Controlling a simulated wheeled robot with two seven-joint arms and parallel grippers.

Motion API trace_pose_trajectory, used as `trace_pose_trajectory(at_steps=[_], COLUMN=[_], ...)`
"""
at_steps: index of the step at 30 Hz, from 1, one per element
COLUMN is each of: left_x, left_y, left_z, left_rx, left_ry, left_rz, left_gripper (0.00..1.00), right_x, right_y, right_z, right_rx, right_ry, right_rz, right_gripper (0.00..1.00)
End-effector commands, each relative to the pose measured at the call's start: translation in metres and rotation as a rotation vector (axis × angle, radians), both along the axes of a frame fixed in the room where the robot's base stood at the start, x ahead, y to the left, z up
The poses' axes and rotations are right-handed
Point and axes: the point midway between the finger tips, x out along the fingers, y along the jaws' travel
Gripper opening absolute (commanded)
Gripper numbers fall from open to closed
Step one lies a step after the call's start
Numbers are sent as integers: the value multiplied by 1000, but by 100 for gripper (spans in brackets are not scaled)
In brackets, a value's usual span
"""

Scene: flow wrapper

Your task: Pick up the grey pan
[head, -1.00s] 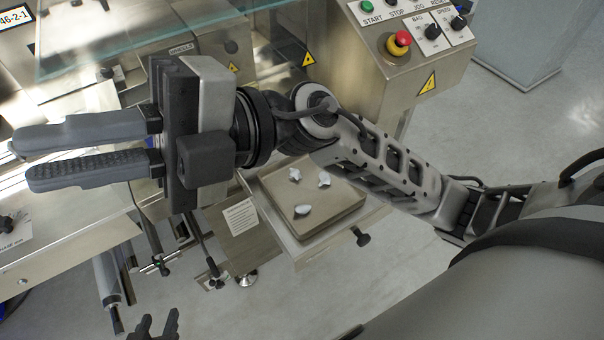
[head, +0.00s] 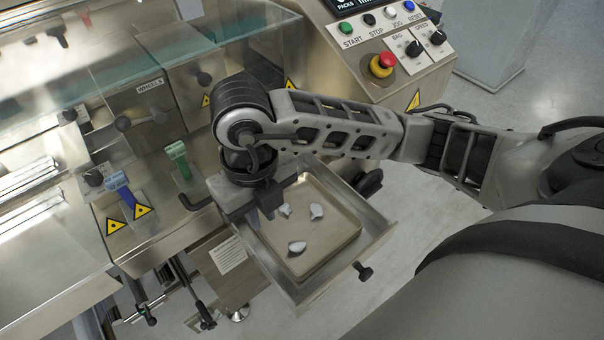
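My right gripper (head: 262,208) points down over the pan's upper left edge. Its wrist and body hide that corner of the pan. My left gripper is not in view.
The control panel (head: 385,45) with a red stop button (head: 382,65) stands above the drawer. Green (head: 177,155) and blue (head: 122,190) handles stick out left of my wrist. The drawer knob (head: 364,272) sticks out at the front. Floor to the lower right is clear.

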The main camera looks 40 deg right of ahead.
Motion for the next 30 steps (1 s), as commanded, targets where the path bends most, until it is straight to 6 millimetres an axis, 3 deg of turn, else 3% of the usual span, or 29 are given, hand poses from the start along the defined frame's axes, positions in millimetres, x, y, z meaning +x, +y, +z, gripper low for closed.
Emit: trace_pose_trajectory(at_steps=[3,11,21,30], left_x=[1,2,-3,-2], left_y=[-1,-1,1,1], left_z=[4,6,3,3], left_rx=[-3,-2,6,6], left_ry=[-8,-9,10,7], left_rz=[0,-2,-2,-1], left_gripper=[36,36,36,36], right_x=[-1,0,1,1], right_y=[-1,-1,-4,-3], right_z=[-22,-42,-86,-90], right_rx=[-1,0,1,1], right_ry=[4,1,1,-1], right_rz=[-1,1,1,2], right_gripper=[15,15,15,12])
